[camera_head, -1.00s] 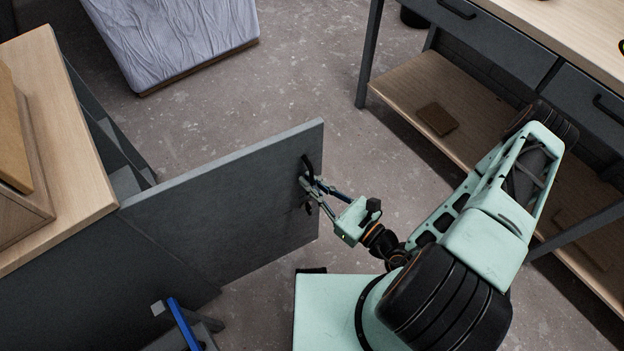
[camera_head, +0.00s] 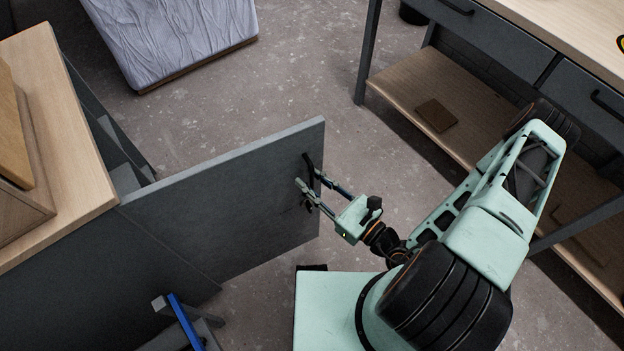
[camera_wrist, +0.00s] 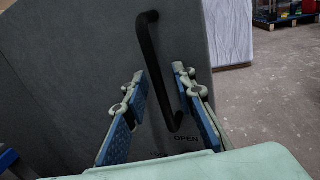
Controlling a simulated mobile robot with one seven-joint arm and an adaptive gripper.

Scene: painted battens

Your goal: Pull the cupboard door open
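The grey cupboard door (camera_head: 232,200) stands swung well out from the cupboard (camera_head: 90,290) on the left in the head view. Its black handle (camera_head: 309,170) is near the door's free edge; in the wrist view the handle (camera_wrist: 156,70) runs down the door above the word "OPEN". My gripper (camera_head: 308,184) is at the handle. In the wrist view my gripper (camera_wrist: 158,85) has its blue-padded fingers spread apart, with the lower part of the handle between them and clear space on both sides.
A workbench with drawers (camera_head: 485,32) and a lower shelf stands at the right. A wrapped grey-white panel (camera_head: 175,35) lies at the top. A blue bar (camera_head: 184,322) is below the door. Concrete floor (camera_head: 280,85) is clear beyond the door.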

